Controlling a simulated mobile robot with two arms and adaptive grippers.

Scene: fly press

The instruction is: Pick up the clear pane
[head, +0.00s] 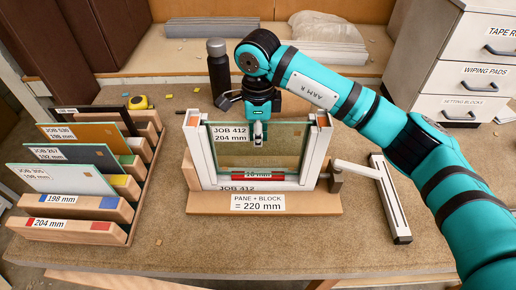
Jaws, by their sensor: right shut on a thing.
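A clear pane (290,150) with green-tinted edges and a label reading JOB 412, 204 mm stands upright between the white uprights of the frame (199,155). My right gripper (258,131) comes down from above and is shut on the top edge of this pane, near its middle. A red block (285,177) marked 16 mm lies low in the frame, at the pane's bottom edge. I cannot tell whether the pane touches the block. My left gripper is not in view.
A wooden rack (139,185) at left holds amber, grey and pale panes plus several wooden blocks. A dark bottle (218,70) stands behind; drawers (464,75) stand at right. The front bench is clear.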

